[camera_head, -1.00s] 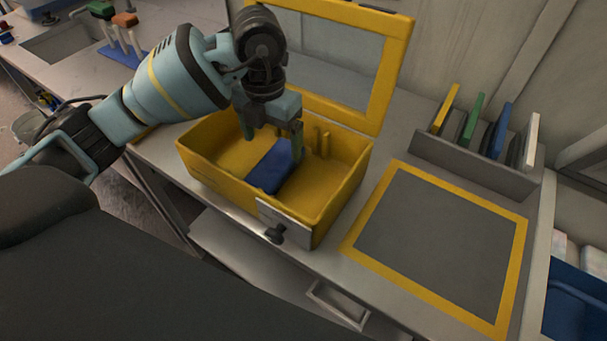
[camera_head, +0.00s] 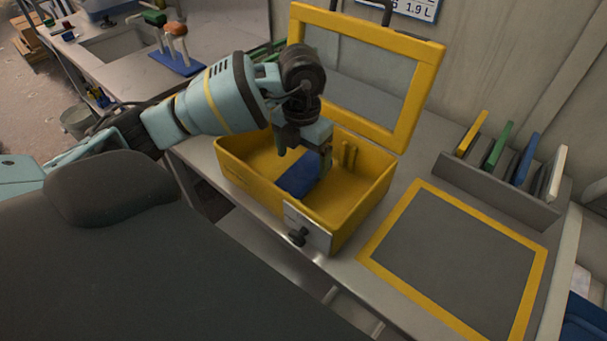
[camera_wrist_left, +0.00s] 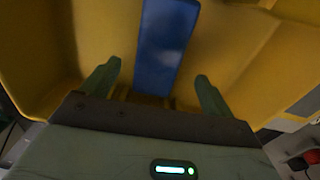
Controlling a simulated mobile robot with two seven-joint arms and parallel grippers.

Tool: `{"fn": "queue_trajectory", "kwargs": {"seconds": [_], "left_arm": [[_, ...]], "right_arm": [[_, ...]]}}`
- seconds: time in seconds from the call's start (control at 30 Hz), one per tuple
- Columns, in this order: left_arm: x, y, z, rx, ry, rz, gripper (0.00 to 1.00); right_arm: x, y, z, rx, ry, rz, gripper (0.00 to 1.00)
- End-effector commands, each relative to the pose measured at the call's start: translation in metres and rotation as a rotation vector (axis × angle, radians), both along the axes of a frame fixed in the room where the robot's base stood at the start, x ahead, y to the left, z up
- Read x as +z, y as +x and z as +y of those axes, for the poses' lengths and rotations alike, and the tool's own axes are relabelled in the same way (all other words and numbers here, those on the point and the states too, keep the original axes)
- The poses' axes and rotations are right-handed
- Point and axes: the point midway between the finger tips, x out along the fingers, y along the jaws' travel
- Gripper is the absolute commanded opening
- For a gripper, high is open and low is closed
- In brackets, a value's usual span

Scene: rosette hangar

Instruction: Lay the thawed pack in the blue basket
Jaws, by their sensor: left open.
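A flat blue pack (camera_head: 298,178) lies inside an open yellow box (camera_head: 365,207) on the bench. I take it for the thawed pack. My left gripper (camera_head: 303,156) reaches down into the box over the pack, with its fingers apart. In the left wrist view the blue pack (camera_wrist_left: 165,48) runs up from between the two green fingertips of my left gripper (camera_wrist_left: 158,75), with a gap on each side. A blue container (camera_head: 584,322), perhaps the blue basket, is cut off at the lower right edge. My right gripper is not seen.
The box's framed lid (camera_head: 425,92) stands open behind it. A yellow-bordered grey mat (camera_head: 450,262) lies bare to the right. A rack (camera_head: 490,188) with several coloured panels stands behind the mat. A blue stand with brushes (camera_head: 178,63) is at the back left.

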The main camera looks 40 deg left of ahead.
Motion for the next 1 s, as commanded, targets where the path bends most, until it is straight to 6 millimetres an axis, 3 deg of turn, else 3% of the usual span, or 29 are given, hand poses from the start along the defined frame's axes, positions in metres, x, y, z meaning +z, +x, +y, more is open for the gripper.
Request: {"fn": "queue_trajectory", "kwargs": {"seconds": [0.33, 0.67, 1.0], "left_arm": [[-0.044, 0.007, 0.002, -0.001, 0.001, 0.004, 0.87], [-0.050, 0.007, 0.002, -0.001, 0.000, 0.001, 0.87], [-0.050, 0.007, 0.002, -0.001, 0.000, 0.001, 0.44]], "right_arm": [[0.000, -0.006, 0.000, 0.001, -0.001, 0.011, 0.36], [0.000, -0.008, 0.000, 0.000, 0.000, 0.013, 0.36], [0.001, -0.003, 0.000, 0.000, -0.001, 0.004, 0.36]]}}
